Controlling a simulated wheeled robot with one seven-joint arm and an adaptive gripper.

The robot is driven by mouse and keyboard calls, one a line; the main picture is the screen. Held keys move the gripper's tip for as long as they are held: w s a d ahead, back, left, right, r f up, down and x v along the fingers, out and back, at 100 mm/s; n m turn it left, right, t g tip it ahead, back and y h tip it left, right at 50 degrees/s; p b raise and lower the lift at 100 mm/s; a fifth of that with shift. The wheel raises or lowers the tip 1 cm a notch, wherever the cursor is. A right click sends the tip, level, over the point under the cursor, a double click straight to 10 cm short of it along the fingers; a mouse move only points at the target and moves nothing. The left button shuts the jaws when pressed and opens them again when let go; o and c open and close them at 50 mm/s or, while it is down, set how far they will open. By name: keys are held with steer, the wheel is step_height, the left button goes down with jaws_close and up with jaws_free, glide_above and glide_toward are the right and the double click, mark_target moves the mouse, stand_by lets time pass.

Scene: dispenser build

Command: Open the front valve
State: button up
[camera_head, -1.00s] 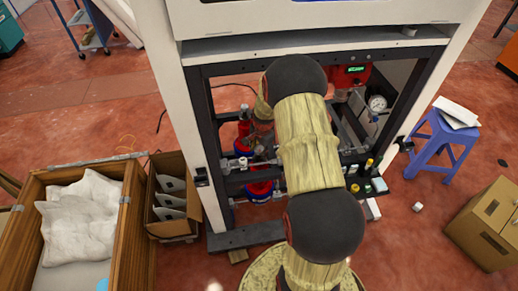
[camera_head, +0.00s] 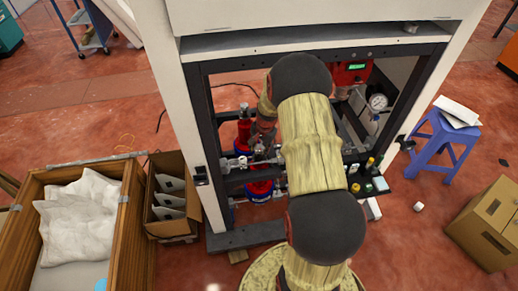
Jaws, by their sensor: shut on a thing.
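The front valve (camera_head: 243,161) is a small silver fitting on the pipework at the left inside the dark frame of the dispenser cabinet. A red cylinder (camera_head: 244,130) stands just behind it. My gripper (camera_head: 259,152) is small and partly hidden beside my thick yellow and black arm. It is at the valve, shut on its handle. The handle and the fingertips are too small and covered to show how far the valve is turned.
A pressure gauge (camera_head: 378,102) and a red box with a green display (camera_head: 352,73) sit at the right inside the cabinet (camera_head: 190,110). A cardboard box (camera_head: 170,225) and wooden crate (camera_head: 127,240) stand left; a blue stool (camera_head: 440,145) stands right.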

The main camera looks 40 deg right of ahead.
steer(key=shift+w, duration=0.1)
steer(key=shift+d+n+b, duration=0.1)
steer(key=shift+n+b, duration=0.4)
steer(key=shift+n, duration=0.3)
steer(key=shift+r+n+y+b, duration=0.1)
steer(key=shift+n+y+b, duration=0.2)
steer(key=shift+n, duration=0.7)
steer(key=shift+n+b, duration=0.5)
steer(key=shift+n, duration=0.5)
steer(key=shift+n+y, duration=0.4)
steer(key=shift+n, duration=0.3)
